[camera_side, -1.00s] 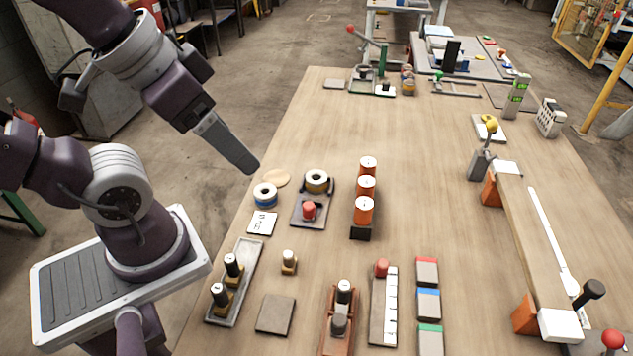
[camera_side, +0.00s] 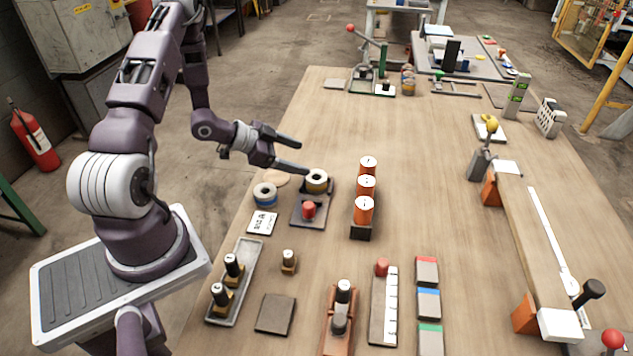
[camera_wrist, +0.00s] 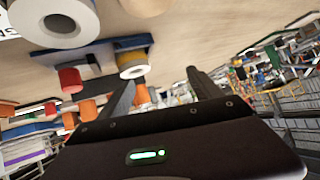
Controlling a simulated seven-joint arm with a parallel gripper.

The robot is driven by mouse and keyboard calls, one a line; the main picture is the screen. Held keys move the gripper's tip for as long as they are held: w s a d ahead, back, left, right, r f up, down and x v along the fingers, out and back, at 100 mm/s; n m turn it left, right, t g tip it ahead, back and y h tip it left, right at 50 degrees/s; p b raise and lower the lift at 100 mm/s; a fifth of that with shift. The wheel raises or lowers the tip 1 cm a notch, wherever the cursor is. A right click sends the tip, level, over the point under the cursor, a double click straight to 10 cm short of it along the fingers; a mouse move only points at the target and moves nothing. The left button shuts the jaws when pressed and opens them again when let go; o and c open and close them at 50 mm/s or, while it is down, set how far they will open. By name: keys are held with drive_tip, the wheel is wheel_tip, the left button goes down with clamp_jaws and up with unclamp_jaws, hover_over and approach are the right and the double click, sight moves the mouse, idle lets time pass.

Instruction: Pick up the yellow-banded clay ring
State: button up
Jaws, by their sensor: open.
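The yellow-banded clay ring (camera_side: 317,181) stands at the far end of a dark tray (camera_side: 309,212), beside a red cylinder (camera_side: 308,210).
A blue-banded ring (camera_side: 265,194) stands left of the tray, near a round tan disc (camera_side: 276,178) and a printed white card (camera_side: 262,223). Orange cylinders (camera_side: 364,210) stand in a row to the right.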

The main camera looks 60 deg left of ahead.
sight(321, 177)
drive_tip(key=s+d+f+h, duration=0.1)
drive_tip(key=s+d+f+t+h, duration=0.1)
drive_tip(key=shift+s+f+n, duration=0.15)
drive_tip(key=shift+s+n, duration=0.15)
drive_tip(key=shift+s, duration=0.05)
drive_tip(key=shift+d+f+t, duration=0.1)
drive_tip(key=shift+d+t, duration=0.2)
drive_tip(key=shift+h, duration=0.3)
drive_tip(key=x, duration=0.6)
drive_tip(key=shift+w+d, duration=0.15)
drive_tip(key=shift+w, duration=0.15)
drive_tip(key=c, duration=1.5)
